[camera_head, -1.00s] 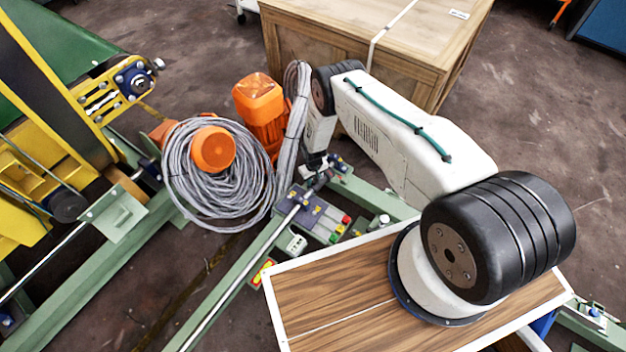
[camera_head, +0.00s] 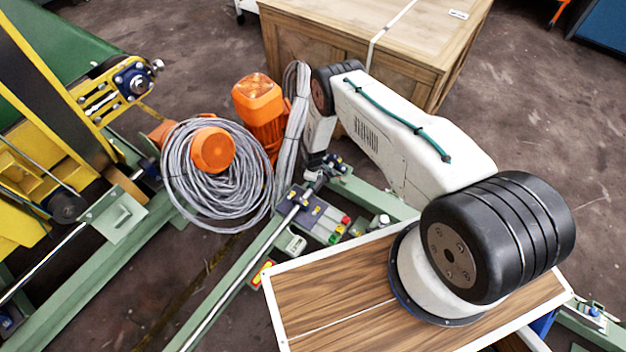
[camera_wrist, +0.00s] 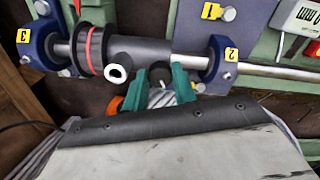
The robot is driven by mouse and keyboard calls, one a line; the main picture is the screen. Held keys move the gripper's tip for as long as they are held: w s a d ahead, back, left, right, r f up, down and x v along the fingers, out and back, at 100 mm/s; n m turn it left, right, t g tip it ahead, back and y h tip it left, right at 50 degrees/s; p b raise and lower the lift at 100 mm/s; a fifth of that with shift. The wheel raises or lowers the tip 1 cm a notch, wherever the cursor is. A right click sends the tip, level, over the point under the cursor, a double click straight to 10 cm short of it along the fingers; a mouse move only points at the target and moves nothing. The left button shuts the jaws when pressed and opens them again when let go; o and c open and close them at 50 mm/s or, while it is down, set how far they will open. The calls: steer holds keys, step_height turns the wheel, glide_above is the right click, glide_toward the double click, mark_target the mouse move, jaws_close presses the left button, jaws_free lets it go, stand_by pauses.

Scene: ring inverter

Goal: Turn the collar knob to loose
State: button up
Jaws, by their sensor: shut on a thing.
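In the wrist view a dark grey sleeve (camera_wrist: 140,50) sits on a steel shaft (camera_wrist: 190,60) between two blue blocks, numbered 3 (camera_wrist: 38,50) and 2 (camera_wrist: 219,62). A collar with a red ring (camera_wrist: 90,50) is at the sleeve's left. In the head view my gripper (camera_head: 316,166) is small beside the shaft, and the knob cannot be made out.
A short stub with a white end (camera_wrist: 117,73) stands left of my fingers. A grey cable coil (camera_head: 190,215) and an orange motor (camera_head: 260,110) are left of my arm. A wooden crate (camera_head: 420,40) stands behind it.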

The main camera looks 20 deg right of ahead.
steer(key=shift+s+n, duration=0.2)
steer(key=shift+n, duration=0.1)
steer(key=o, duration=1)
steer(key=shift+w, duration=0.1)
steer(key=shift+r, duration=0.2)
step_height(320, 180, up, 7)
steer(key=shift+r, duration=0.2)
